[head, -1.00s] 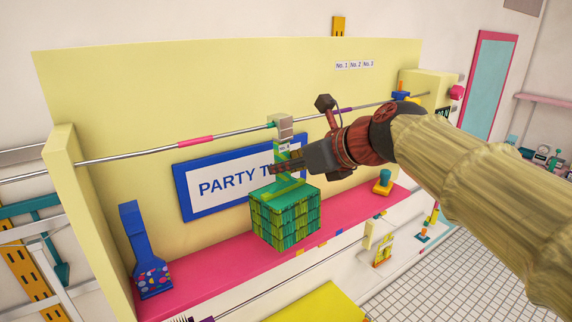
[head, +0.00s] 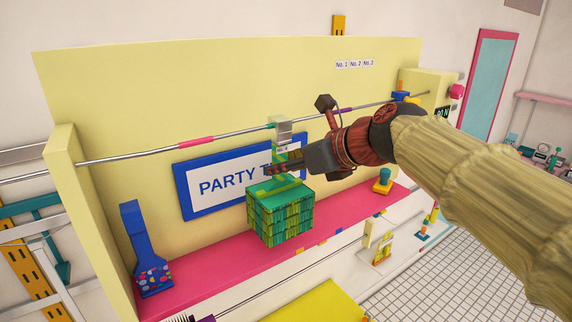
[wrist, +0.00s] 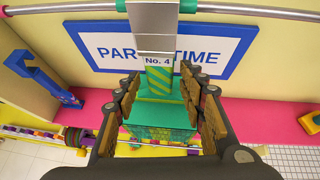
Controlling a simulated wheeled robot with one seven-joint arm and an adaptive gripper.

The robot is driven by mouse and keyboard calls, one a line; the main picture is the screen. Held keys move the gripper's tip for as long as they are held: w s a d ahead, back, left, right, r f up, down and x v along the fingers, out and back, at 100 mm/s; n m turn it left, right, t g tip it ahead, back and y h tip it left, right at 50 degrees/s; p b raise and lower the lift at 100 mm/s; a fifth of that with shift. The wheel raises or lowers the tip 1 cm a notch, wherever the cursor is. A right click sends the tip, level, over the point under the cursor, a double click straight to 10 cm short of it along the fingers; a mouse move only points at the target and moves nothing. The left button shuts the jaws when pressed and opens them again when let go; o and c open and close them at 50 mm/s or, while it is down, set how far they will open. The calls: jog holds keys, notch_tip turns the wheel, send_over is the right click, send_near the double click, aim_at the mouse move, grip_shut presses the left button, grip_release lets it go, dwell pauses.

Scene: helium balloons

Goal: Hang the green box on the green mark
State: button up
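The green box (head: 280,218), patterned in green and yellow, is upright below the rod (head: 235,135), in front of the yellow panel. Its green stem (wrist: 160,85) carries a "No. 4" label and a grey hook (head: 283,130). The hook's top is at the rod, at the green mark (head: 271,125); green also shows on both sides of the hook in the wrist view. The hook appears to be over the rod, but its far side is hidden. My gripper (wrist: 160,95) is open, its fingers on either side of the stem with visible gaps.
A pink shelf (head: 210,262) runs below the box. A blue tool-shaped item (head: 145,250) stands at left, and a teal-and-yellow item (head: 383,182) at right. The rod also has a pink mark (head: 197,140) and a purple mark (head: 345,110). A "PARTY TIME" sign (head: 215,187) is behind.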

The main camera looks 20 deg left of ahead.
jog(key=shift+o, duration=0.3)
jog(key=s+d+r+n, duration=0.3)
jog(key=s+d+r, duration=0.3)
jog(key=d, duration=0.3)
jog(key=s+d+f+n+h+b, duration=0.3)
jog(key=s+d+f+n+b, duration=0.3)
jog(key=f, duration=1.5)
jog(key=s+d+f+n+h+b, duration=0.3)
jog(key=s+d+f+n+b, duration=0.3)
jog(key=d+f+b, duration=0.5)
jog(key=s+d+f+n+g+h+b, duration=0.1)
jog(key=s+d+f+n+h+b, duration=0.3)
jog(key=f+b, duration=1.3)
jog(key=shift+s+d+f+n, duration=0.75)
jog(key=shift+d+f+n, duration=0.6)
jog(key=shift+f, duration=2.75)
jog(key=shift+s+d+f+n, duration=0.7)
jog(key=shift+d+f+n, duration=0.65)
jog(key=shift+f, duration=2.7)
jog(key=shift+a, duration=0.15)
